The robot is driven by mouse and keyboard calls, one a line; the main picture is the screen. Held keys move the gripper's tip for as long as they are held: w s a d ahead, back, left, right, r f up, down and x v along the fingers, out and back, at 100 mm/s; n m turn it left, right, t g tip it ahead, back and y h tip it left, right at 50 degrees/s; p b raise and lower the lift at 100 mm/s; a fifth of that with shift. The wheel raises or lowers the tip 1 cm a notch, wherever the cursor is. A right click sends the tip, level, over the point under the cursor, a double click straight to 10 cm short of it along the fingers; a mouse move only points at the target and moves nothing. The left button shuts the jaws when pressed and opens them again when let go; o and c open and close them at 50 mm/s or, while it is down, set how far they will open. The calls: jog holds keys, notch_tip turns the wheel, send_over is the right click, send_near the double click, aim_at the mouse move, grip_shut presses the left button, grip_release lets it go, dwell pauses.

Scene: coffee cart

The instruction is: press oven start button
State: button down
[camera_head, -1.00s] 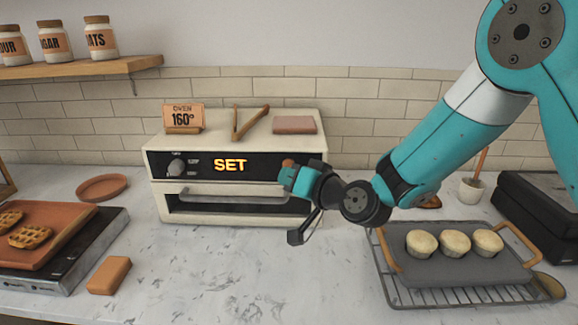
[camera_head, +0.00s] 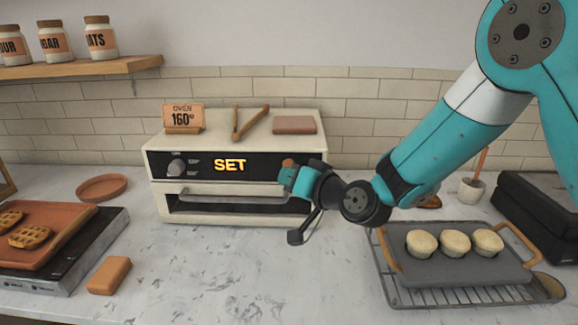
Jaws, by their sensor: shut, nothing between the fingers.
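The cream oven (camera_head: 235,213) stands against the tiled wall, with a black front panel. Its display (camera_head: 230,165) glows "SET" in yellow. A knob (camera_head: 176,168) sits at the panel's left. An orange-brown round part, which looks like the start button (camera_head: 288,163), shows at the panel's right end, just above my gripper. My gripper (camera_head: 286,178) is at the right end of the oven front, pointing at the panel. Its fingertips are small and partly hidden, and they look shut and empty. I cannot tell whether they touch the button.
A sign (camera_head: 183,117) reading "OVEN 160°", wooden tongs (camera_head: 249,124) and a brown block (camera_head: 294,125) are on the oven top. A grey tray (camera_head: 455,268) with muffins is at right on a wire rack (camera_head: 400,296). The counter front middle is clear.

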jog(key=shift+w, duration=0.15)
jog(key=shift+w, duration=0.3)
jog(key=shift+w, duration=0.35)
dwell(0.8)
jog(key=shift+s+b, duration=0.15)
jog(key=shift+b, duration=0.15)
jog(key=shift+s, duration=0.65)
jog(key=s+b, duration=0.1)
jog(key=s, duration=0.4)
jog(key=shift+a+b, duration=0.1)
jog(key=shift+b, duration=0.2)
jog(key=shift+r, duration=0.1)
